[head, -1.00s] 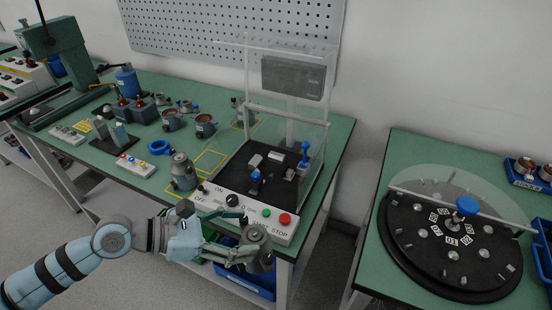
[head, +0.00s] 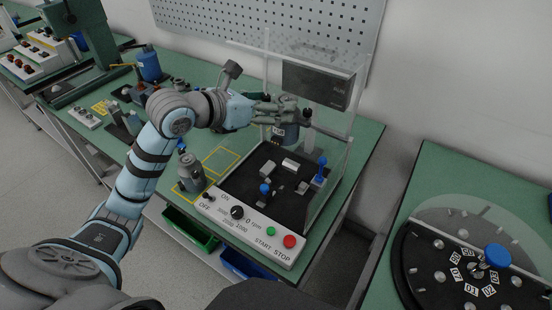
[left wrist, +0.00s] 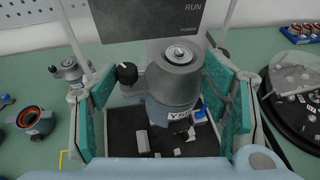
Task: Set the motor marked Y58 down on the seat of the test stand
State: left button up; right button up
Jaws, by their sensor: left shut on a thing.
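My left gripper (head: 272,110) is shut on the grey motor (head: 288,134), inside the test stand's clear guard and above its black bed (head: 240,184). In the left wrist view the motor (left wrist: 175,78) stands between the two green finger pads and its label reads Y58. In that view the gripper (left wrist: 168,82) spans both sides of the motor. Grey blocks (head: 291,164) of the seat stand on the bed, below the motor, with blue-topped clamps (head: 265,188) near them. The motor looks upright and apart from the bed. My right gripper is out of view.
Another grey motor (head: 190,174) stands on the bench left of the stand. The control panel (head: 250,230) runs along the stand's front. A dark display box (head: 318,82) is behind the motor. A round black turntable (head: 420,265) is on the right table.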

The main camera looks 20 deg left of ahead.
pick_arm(q)
notch_tip(320, 180, down, 15)
jog(key=b, duration=0.2)
jog(key=shift+s+r, duration=0.15)
jog(key=shift+r, duration=0.05)
jog(key=o, duration=1.7)
jog(key=shift+c, duration=0.2)
jog(key=o, duration=0.4)
jog(key=shift+w+f, duration=0.1)
jog(key=shift+w, duration=0.15)
jog(key=shift+c, duration=0.2)
jog(key=shift+s, duration=0.15)
